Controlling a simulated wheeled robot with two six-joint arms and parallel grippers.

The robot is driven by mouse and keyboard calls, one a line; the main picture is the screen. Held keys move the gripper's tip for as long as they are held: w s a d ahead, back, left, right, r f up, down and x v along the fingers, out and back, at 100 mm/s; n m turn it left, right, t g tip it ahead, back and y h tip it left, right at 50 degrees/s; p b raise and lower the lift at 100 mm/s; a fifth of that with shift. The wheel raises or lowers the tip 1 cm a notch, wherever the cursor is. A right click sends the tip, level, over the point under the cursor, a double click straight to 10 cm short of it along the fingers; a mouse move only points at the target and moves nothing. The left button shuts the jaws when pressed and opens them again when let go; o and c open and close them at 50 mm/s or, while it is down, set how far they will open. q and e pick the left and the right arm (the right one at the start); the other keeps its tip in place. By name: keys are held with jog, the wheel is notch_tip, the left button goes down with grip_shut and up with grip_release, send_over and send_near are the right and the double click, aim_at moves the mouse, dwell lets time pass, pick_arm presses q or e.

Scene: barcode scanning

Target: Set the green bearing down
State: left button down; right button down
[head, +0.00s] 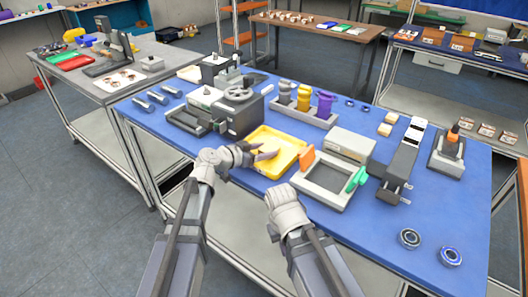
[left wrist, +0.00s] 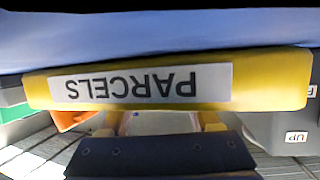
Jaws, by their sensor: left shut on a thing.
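My left gripper (head: 266,155) reaches over the yellow tray (head: 291,139), with its fingertips low at the tray. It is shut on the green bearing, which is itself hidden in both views. In the left wrist view the tray's wall (left wrist: 270,82), with an upside-down PARCELS label, stands across the picture and covers the fingertips. Whether the bearing touches the tray's floor cannot be seen. My right gripper (head: 284,214) hangs at the table's front edge, apart from everything, and its fingers cannot be made out.
A grey frame (head: 324,178) with orange and green handles stands right of the tray. A grey machine (head: 232,110) is behind left. Two ring-shaped bearings, one grey (head: 410,237) and one blue (head: 451,256), lie at the front right. The blue tabletop between the frame and these rings is clear.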

pick_arm(q)
jog(key=c, duration=0.6)
grip_release()
jog(key=shift+f, duration=0.2)
jog(key=o, duration=0.5)
jog(key=shift+r, duration=0.1)
jog(key=shift+r, duration=0.2)
jog(key=p+v, duration=0.4)
jog(key=v, duration=0.6)
jog(key=shift+s+a+r, duration=0.1)
jog(key=shift+s+a, duration=0.05)
jog(key=shift+s, duration=0.05)
jog(key=shift+s+a+r, duration=0.2)
jog(key=shift+s+a, duration=0.25)
jog(key=shift+a, duration=0.1)
